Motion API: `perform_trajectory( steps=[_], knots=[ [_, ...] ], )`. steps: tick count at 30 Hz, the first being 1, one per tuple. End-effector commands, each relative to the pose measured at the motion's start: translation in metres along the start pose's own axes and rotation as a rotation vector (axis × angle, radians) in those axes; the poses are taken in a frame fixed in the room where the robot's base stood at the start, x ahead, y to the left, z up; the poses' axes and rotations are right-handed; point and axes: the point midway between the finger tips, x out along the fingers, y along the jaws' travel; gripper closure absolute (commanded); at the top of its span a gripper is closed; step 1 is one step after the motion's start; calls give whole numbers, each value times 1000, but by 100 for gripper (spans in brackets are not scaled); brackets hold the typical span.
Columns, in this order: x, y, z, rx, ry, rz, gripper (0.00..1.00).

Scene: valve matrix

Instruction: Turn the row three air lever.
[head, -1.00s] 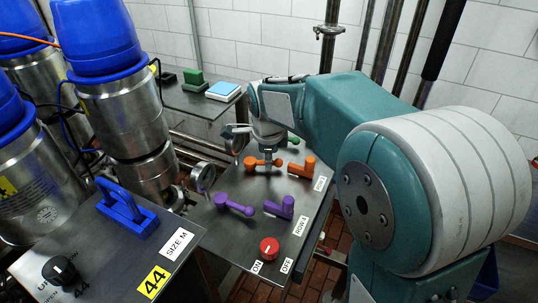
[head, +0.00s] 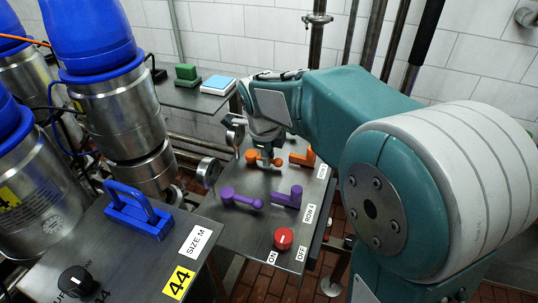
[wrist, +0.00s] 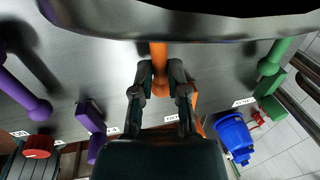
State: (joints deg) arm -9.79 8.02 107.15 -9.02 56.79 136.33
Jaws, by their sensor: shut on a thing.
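In the head view this orange lever (head: 254,157) is in the middle of the grey panel, below my wrist. An orange block-handled lever (head: 302,157) is to its right, partly hidden by my gripper in the wrist view. A green round-ended lever (wrist: 275,55) and a green block-handled lever (wrist: 270,84) are at the right of the wrist view, apart from my fingers.
A purple round-ended lever (head: 242,198) and a purple block-handled lever (head: 288,197) are nearer, by a ROW 1 label (head: 310,213). A red knob (head: 284,238) is at the panel's near end. Gauges (head: 209,172) border the panel's left side.

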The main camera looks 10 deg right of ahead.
Motion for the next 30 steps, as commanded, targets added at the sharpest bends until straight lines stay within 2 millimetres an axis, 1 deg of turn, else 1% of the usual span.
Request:
perform_trajectory(
  steps=[7, 8, 9, 10, 20, 23, 26, 30],
  knots=[
    [0, 0, 2, 2, -5, 0, 100],
    [0, 0, 2, 2, -5, 0, 72],
    [0, 0, 2, 2, -5, 0, 54],
    [0, 0, 1, 2, -5, 0, 46],
    [0, 0, 0, 1, -2, 0, 46],
    [-5, -1, 1, 1, -4, -2, 46],
    [-19, -1, 1, 1, -5, -3, 46],
    [-47, -1, 2, 1, -5, -4, 46]
  ],
)
